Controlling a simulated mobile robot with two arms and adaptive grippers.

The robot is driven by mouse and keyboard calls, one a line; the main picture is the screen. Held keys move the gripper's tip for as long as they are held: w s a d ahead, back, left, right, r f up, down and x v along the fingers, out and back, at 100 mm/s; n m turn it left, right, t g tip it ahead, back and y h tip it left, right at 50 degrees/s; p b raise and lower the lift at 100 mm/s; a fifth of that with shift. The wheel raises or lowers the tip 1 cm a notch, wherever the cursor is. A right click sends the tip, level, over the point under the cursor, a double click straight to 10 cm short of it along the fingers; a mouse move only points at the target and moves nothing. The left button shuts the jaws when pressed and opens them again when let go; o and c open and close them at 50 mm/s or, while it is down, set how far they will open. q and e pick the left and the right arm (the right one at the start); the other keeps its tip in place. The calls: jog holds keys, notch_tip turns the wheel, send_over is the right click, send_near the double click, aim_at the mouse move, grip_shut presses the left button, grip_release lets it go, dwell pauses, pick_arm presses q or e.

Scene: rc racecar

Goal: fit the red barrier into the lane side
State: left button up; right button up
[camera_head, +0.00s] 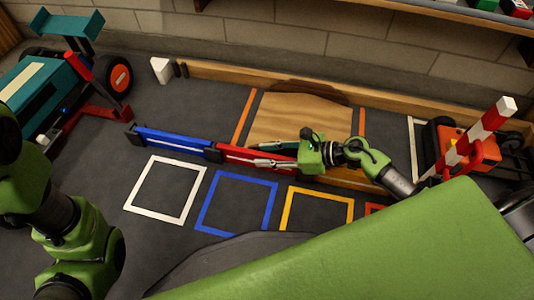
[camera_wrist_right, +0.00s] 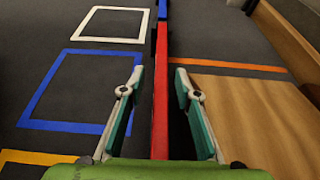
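The red barrier (camera_head: 231,153) stands upright on the dark floor, in line with the blue barrier (camera_head: 172,142), its left end at a black post between the two. My right arm hides part of it. In the right wrist view the red barrier (camera_wrist_right: 160,100) runs lengthwise between the two fingers of my right gripper (camera_wrist_right: 159,82), with a gap on each side. The right gripper (camera_head: 262,154) also shows in the head view, open over the red barrier. My left arm shows at the left edge; its gripper is out of view.
White (camera_head: 133,206), blue (camera_head: 202,222) and yellow (camera_head: 286,213) floor squares lie in front of the barriers. A wooden ramp (camera_head: 295,112) lies behind. A teal racecar (camera_head: 42,92) stands at left, and an orange vehicle (camera_head: 445,138) at right. A wooden rail (camera_head: 225,78) runs along the wall.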

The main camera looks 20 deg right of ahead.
jog(key=shift+d+f, duration=0.1)
jog(key=shift+d, duration=0.15)
jog(key=v, duration=0.7)
jog(key=shift+s, duration=0.15)
jog(key=shift+a, duration=0.1)
